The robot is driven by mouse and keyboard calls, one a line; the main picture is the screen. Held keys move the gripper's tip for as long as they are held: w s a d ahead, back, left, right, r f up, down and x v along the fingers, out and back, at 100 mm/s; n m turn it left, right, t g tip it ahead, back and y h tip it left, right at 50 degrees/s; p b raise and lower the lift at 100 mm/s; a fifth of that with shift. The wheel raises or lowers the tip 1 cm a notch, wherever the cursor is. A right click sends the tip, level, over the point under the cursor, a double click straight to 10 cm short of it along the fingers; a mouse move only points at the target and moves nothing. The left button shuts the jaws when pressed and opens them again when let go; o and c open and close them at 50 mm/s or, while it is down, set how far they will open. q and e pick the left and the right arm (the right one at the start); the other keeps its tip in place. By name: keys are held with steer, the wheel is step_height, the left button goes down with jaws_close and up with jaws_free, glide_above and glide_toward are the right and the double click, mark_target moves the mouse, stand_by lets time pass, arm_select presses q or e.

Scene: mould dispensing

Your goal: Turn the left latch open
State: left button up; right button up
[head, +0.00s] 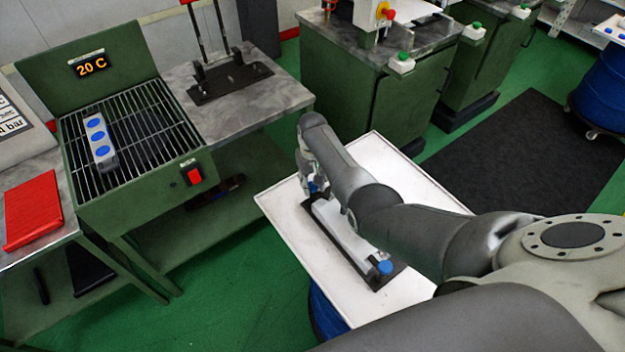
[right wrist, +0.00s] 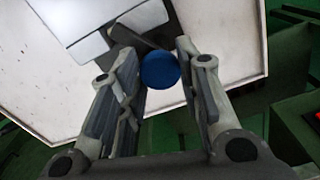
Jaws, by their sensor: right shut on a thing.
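The mould (head: 340,229) is a white block on a black base plate (head: 377,281) on the white table top. A blue latch knob (head: 385,267) shows at its near end. Another blue knob, of the left latch (head: 312,187), shows in part at the far end beneath my right gripper (head: 312,185). In the right wrist view, this blue knob (right wrist: 160,71) lies between the two fingers of my right gripper (right wrist: 158,66), which is shut on it. A dark bar beside the knob runs towards the white block (right wrist: 75,30). My left gripper is out of view.
The white table top (head: 275,205) has free room around the base plate. A green grill unit (head: 150,150) with a blue-and-grey part (head: 100,143) stands at left. Green cabinets (head: 340,90) stand behind.

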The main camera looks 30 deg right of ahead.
mark_target(312, 185)
steer(key=n+p, duration=0.1)
steer(key=n, duration=0.4)
steer(key=shift+n, duration=0.4)
steer(key=n, duration=0.5)
steer(key=shift+n, duration=0.4)
steer(key=o, duration=1.1)
steer(key=shift+c, duration=0.2)
step_height(312, 185, up, 12)
stand_by(0.4)
